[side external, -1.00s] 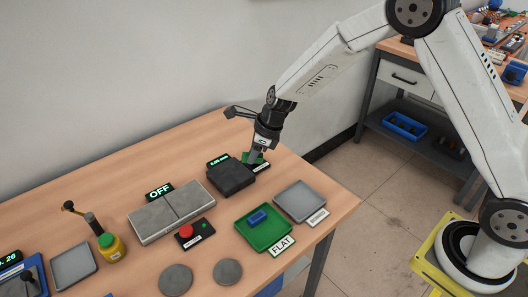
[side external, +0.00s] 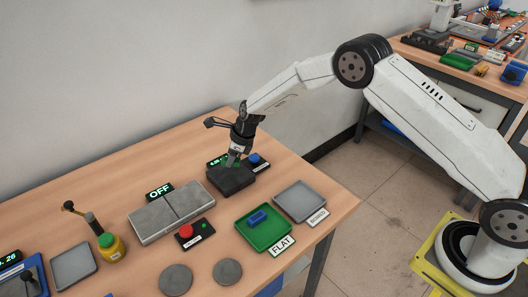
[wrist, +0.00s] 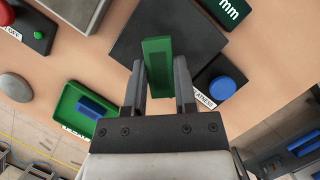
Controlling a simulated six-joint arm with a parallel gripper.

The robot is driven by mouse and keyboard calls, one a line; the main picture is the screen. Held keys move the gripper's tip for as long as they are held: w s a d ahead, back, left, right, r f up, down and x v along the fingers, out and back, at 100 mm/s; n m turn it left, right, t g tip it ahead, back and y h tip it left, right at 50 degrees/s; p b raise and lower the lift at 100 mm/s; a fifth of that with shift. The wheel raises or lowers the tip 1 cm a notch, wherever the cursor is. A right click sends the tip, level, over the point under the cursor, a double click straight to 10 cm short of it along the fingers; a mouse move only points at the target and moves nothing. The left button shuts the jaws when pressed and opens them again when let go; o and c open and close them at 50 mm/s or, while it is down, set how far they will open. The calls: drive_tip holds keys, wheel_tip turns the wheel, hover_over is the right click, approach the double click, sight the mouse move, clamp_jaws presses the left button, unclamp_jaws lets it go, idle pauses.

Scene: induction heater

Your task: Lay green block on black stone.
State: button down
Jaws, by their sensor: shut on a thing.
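My gripper (side external: 234,156) is shut on the green block (wrist: 158,62), which stands out between the two fingers (wrist: 161,85) in the wrist view. In the side view the gripper points down over the black stone (side external: 232,183), a dark square slab. Only a little of the green block shows there, at the fingertips. In the wrist view the black stone (wrist: 205,35) lies behind the block. I cannot tell whether the block touches the stone.
A green tray (side external: 262,240) labelled FLAT with a blue block (side external: 257,217) and a grey tray (side external: 300,201) are in front. A grey heater plate (side external: 170,214) is left.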

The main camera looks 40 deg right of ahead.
sight(231, 173)
drive_tip(key=shift+w+f, duration=0.3)
drive_tip(key=shift+w+f, duration=0.15)
drive_tip(key=shift+f, duration=1.6)
drive_tip(key=shift+f, duration=0.15)
drive_tip(key=shift+c, duration=2)
unclamp_jaws()
